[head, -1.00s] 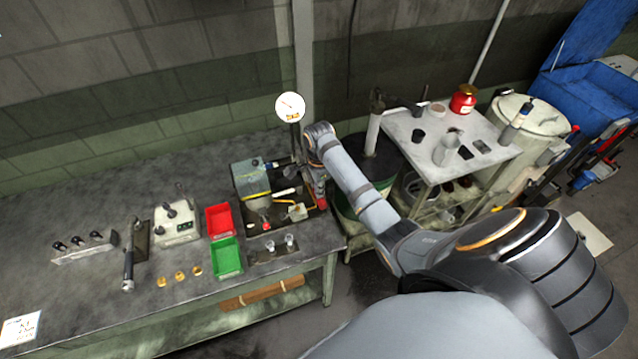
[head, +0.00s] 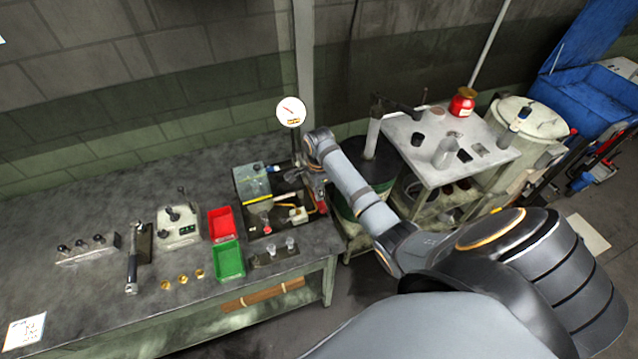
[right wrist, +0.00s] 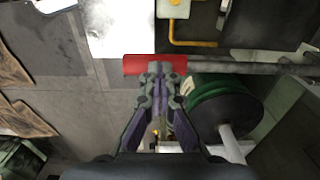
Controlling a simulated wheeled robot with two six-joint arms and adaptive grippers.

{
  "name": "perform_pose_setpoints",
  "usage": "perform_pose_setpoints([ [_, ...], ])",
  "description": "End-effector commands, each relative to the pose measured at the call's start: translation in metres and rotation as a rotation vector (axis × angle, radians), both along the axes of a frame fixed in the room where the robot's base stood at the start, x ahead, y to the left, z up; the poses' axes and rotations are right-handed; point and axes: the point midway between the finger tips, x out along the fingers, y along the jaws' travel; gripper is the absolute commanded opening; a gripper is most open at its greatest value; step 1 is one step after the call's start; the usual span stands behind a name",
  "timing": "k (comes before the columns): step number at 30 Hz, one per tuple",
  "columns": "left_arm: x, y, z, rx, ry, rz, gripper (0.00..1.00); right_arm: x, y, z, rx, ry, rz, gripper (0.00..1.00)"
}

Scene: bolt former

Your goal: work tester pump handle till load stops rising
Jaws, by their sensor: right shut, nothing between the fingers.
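The tester (head: 252,183) stands at the right end of the bench, with a round white gauge (head: 291,112) on a post above it. The gauge's needle shows, but its reading is too small to tell. The pump handle's red grip (head: 321,204) shows beside the tester's right edge. In the right wrist view the red grip (right wrist: 135,65) lies across the fingertips, at the end of a grey bar (right wrist: 250,68). My right gripper (head: 316,178) is shut and empty; its fingertips (right wrist: 160,68) overlap the grip, and I cannot tell whether they touch it. My left gripper is not in view.
A red bin (head: 221,223) and a green bin (head: 229,262) sit left of the tester. A dark green drum (head: 372,165) and a white-topped cart (head: 470,130) stand right of the bench, close to my right arm.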

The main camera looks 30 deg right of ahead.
Motion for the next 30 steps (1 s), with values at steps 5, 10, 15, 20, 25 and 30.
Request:
perform_pose_setpoints([
  [5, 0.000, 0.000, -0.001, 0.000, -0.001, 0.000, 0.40, 0.001, 0.000, 0.026, -0.001, -0.004, 0.000, 0.00],
  [10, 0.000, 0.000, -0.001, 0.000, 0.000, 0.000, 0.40, 0.001, -0.001, 0.050, -0.002, -0.005, 0.000, 0.00],
  [15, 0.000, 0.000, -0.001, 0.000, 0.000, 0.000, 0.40, 0.001, 0.000, 0.073, -0.001, -0.004, 0.000, 0.00],
  [20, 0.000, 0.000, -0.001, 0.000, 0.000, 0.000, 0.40, 0.001, 0.000, 0.083, -0.001, -0.003, 0.000, 0.00],
  [25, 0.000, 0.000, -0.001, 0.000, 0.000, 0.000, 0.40, 0.001, 0.000, 0.084, -0.001, -0.002, 0.000, 0.00],
  [30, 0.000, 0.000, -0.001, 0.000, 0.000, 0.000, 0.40, 0.001, 0.000, 0.084, -0.002, -0.003, 0.000, 0.00],
])
